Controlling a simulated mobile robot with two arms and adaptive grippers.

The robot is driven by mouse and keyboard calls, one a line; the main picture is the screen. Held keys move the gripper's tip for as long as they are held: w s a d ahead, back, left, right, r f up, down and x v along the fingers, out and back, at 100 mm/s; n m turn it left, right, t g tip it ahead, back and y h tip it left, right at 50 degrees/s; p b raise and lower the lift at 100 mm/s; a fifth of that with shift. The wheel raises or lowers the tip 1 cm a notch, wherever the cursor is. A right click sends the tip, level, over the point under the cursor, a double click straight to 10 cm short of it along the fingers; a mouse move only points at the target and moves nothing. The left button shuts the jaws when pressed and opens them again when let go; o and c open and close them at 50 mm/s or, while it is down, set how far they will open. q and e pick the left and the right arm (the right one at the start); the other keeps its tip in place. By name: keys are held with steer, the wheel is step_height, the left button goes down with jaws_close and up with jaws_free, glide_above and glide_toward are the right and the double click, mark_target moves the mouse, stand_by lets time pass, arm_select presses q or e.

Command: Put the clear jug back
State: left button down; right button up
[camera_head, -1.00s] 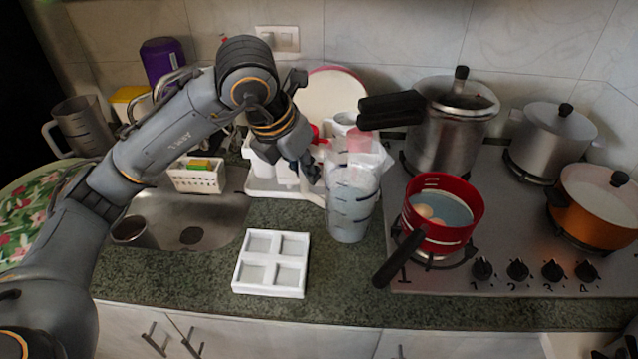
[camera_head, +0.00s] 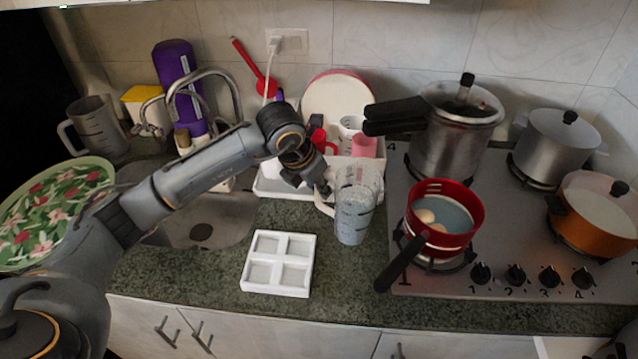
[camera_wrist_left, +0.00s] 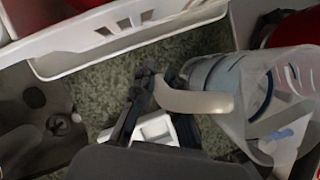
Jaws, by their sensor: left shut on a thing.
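The clear jug (camera_head: 354,212), with dark measuring marks, is upright over the counter between the white square tray and the stove. I cannot tell whether its base touches the counter. My left gripper (camera_head: 323,191) is at the jug's left side, shut on its pale handle. In the left wrist view, my left gripper (camera_wrist_left: 150,95) has its fingers at the handle (camera_wrist_left: 195,101), and the jug (camera_wrist_left: 250,95) lies to the right, partly cut off. My right gripper is not in view.
A white square tray (camera_head: 279,232) lies in front. A red pot (camera_head: 443,240) with its handle towards the counter stands on the stove close right. A white rack (camera_head: 275,188) stands behind. A second jug (camera_head: 97,130) stands far left beside the sink (camera_head: 225,215).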

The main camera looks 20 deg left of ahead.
arm_select(q)
steer(key=shift+d, duration=0.1)
steer(key=c, duration=1.8)
jaws_free()
steer(key=shift+f, duration=0.15)
steer(key=o, duration=0.4)
steer(key=shift+o, duration=0.2)
steer(key=shift+r, duration=0.3)
steer(key=b+v, duration=0.3)
steer(key=v, duration=0.9)
